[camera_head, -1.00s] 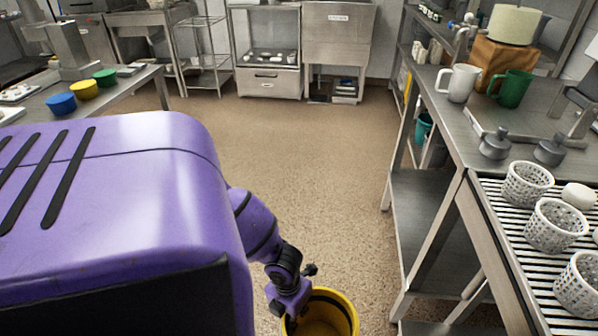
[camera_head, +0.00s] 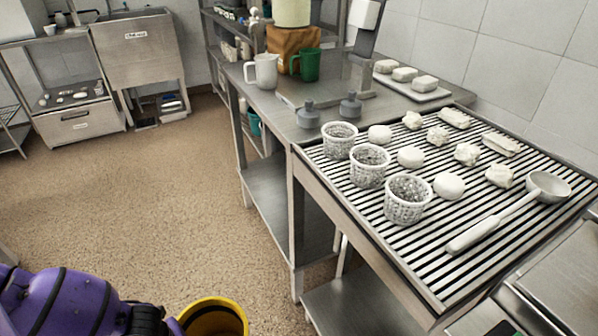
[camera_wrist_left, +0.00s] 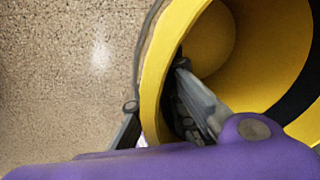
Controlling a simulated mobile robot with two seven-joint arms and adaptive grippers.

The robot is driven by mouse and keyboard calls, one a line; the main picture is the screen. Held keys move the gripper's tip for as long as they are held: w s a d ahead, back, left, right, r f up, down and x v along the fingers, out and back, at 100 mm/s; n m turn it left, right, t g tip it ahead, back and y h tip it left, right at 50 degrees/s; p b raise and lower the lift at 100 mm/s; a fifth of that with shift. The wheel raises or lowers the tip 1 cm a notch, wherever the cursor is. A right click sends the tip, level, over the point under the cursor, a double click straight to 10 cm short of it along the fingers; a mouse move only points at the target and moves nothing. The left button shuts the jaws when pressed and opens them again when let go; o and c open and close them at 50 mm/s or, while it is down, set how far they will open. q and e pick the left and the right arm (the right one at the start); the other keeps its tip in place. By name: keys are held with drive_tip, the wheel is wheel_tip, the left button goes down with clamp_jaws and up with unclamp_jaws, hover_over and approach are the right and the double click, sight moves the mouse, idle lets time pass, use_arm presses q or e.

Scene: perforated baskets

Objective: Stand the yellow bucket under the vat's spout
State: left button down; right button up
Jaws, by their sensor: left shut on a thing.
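The yellow bucket (camera_head: 213,320) with a dark band is at the bottom edge of the head view, low over the floor; its lower part is cut off. My left gripper is shut on its rim in the left wrist view (camera_wrist_left: 160,115), one finger inside the bucket (camera_wrist_left: 225,45) and one outside. Whether the bucket touches the floor cannot be told. The cream vat (camera_head: 292,12) stands on an orange-brown block (camera_head: 293,48) at the back of the steel bench. A small metal tap (camera_head: 254,20) shows left of it, perhaps its spout. My right gripper is out of view.
A steel bench (camera_head: 262,97) runs along the right, with a white jug (camera_head: 262,72) and a green jug (camera_head: 306,65). A slatted drain table (camera_head: 400,255) nearer me carries perforated baskets (camera_head: 369,166), white pieces and a ladle (camera_head: 500,215). The floor (camera_head: 130,210) on the left is clear.

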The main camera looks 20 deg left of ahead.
use_arm(q)
drive_tip(key=w+d+r+n, duration=0.7)
drive_tip(key=r+n, duration=0.1)
drive_tip(key=r, duration=0.5)
drive_tip(key=w+d+r+n+g+y, duration=0.1)
drive_tip(key=w+d+r+n, duration=0.6)
drive_tip(key=r, duration=0.6)
drive_tip(key=w+d+r+n, duration=0.7)
drive_tip(key=d+r+n, duration=0.1)
drive_tip(key=r, duration=0.5)
use_arm(e)
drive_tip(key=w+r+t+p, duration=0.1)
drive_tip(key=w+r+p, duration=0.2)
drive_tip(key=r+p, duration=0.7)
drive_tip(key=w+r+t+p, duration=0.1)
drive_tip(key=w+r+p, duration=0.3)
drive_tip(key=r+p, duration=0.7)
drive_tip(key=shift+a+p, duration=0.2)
drive_tip(key=shift+p, duration=0.45)
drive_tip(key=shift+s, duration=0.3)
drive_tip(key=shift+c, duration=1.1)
use_arm(q)
drive_tip(key=s+r, duration=0.4)
drive_tip(key=r, duration=0.5)
drive_tip(key=s+r, duration=0.5)
drive_tip(key=r, duration=0.4)
drive_tip(key=shift+a+r, duration=0.25)
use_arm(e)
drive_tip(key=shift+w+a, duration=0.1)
